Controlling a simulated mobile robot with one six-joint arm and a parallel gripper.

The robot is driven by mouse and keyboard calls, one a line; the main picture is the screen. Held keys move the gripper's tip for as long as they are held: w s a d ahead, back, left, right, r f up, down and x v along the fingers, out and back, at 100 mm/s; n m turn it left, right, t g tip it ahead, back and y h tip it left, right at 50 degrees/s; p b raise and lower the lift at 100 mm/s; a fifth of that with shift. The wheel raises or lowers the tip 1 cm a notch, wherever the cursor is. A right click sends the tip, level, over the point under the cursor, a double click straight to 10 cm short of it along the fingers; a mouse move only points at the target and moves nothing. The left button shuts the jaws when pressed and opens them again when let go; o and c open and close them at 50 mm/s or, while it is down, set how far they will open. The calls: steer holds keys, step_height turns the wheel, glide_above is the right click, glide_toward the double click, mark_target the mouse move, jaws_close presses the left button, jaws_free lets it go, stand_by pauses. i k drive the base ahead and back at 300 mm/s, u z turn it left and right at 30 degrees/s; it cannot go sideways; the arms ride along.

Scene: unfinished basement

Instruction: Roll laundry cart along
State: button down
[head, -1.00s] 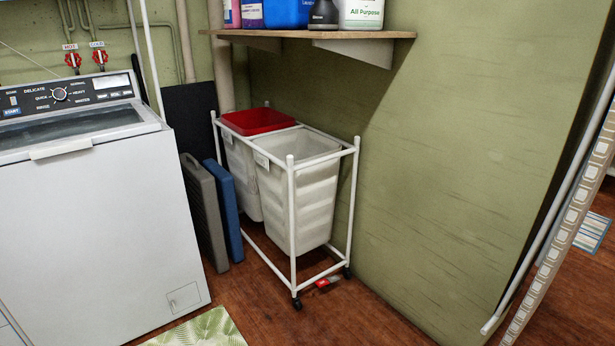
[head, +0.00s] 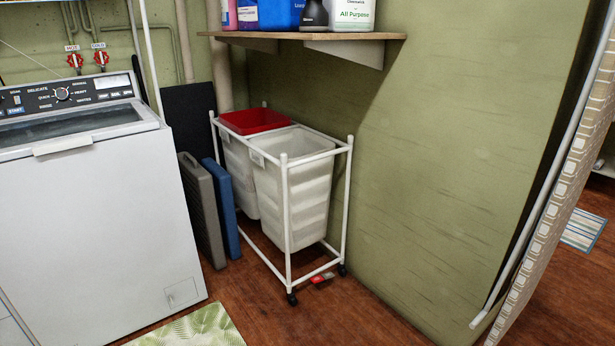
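The laundry cart (head: 287,215) has a white tube frame on small dark casters. It stands on the wood floor in the corner, close along the green wall. It holds two white bags or bins; the rear one shows a red top (head: 254,121) and the front one (head: 295,190) looks open and empty. The cart's near end faces me; its far end is partly hidden behind the bins. My gripper is not in view.
A white washing machine (head: 90,220) stands left of the cart. Grey (head: 202,210) and blue (head: 221,208) flat panels lean between them. A shelf (head: 330,37) with bottles overhangs the cart. A red object (head: 320,279) lies by the front casters. A leaf-patterned mat (head: 195,328) lies in front.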

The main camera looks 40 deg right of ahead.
mark_target(277, 188)
steer(key=k, duration=1.15)
steer(key=z, duration=0.5)
steer(key=i, duration=1.8)
steer(key=u, duration=0.6)
steer(key=i, duration=0.8)
steer(key=u, duration=0.35)
